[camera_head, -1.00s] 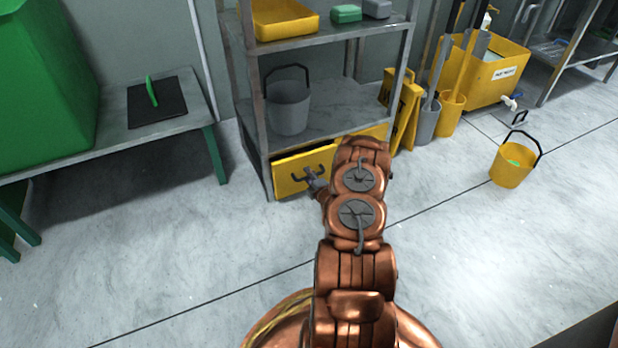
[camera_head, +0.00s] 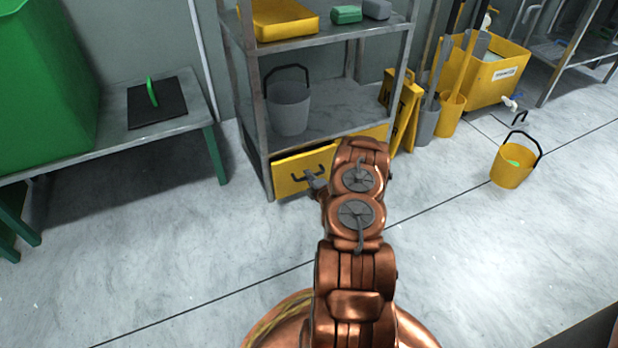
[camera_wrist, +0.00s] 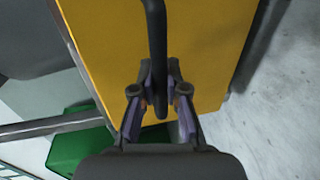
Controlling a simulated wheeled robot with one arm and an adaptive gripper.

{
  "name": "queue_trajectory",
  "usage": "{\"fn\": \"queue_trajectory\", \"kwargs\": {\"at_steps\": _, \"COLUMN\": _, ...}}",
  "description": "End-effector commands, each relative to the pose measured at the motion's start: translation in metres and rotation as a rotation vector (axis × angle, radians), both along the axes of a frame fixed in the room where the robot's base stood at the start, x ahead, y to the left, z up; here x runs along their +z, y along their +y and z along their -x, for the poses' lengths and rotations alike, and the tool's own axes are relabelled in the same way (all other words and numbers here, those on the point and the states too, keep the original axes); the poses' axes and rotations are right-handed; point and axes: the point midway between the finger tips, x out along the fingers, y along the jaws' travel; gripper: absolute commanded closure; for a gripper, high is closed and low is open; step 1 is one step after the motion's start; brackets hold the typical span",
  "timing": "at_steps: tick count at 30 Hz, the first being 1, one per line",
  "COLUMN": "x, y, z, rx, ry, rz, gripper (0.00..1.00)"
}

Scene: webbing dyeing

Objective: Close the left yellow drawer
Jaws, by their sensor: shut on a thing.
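The left yellow drawer (camera_head: 289,182) sits at the bottom of the grey metal shelf unit, with a dark gap showing above its front edge, so it stands slightly out. Its dark handle (camera_head: 297,173) is on the front. In the wrist view, the yellow drawer front (camera_wrist: 205,40) fills the middle and the black handle bar (camera_wrist: 156,40) runs down between the fingers. My gripper (camera_wrist: 161,110) is shut on the handle. In the head view my gripper (camera_head: 313,180) is at the handle's right, partly hidden by my arm.
The shelf unit (camera_head: 262,130) carries a grey bucket (camera_head: 289,107). A yellow drawer part continues right, behind my arm. A yellow folding sign (camera_head: 404,115) stands to the right. A green-legged table (camera_head: 190,120) is at left. A yellow bucket (camera_head: 511,168) stands on open floor at right.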

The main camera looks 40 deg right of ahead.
Motion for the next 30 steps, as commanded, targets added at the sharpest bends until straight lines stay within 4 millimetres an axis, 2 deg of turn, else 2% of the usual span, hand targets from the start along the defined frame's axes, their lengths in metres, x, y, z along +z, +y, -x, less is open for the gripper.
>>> {"fn": "queue_trajectory", "kwargs": {"at_steps": 12, "x": 0.001, "y": -0.012, "z": -0.033, "rx": -0.001, "ry": 0.001, "rz": 0.002, "gripper": 1.00}}
{"fn": "queue_trajectory", "kwargs": {"at_steps": 23, "x": 0.000, "y": -0.013, "z": -0.038, "rx": -0.001, "ry": 0.000, "rz": 0.001, "gripper": 1.00}}
{"fn": "queue_trajectory", "kwargs": {"at_steps": 24, "x": 0.000, "y": -0.013, "z": -0.038, "rx": 0.000, "ry": -0.001, "rz": 0.001, "gripper": 0.83}}
{"fn": "queue_trajectory", "kwargs": {"at_steps": 30, "x": 0.000, "y": -0.013, "z": -0.037, "rx": 0.000, "ry": 0.000, "rz": 0.000, "gripper": 0.62}}
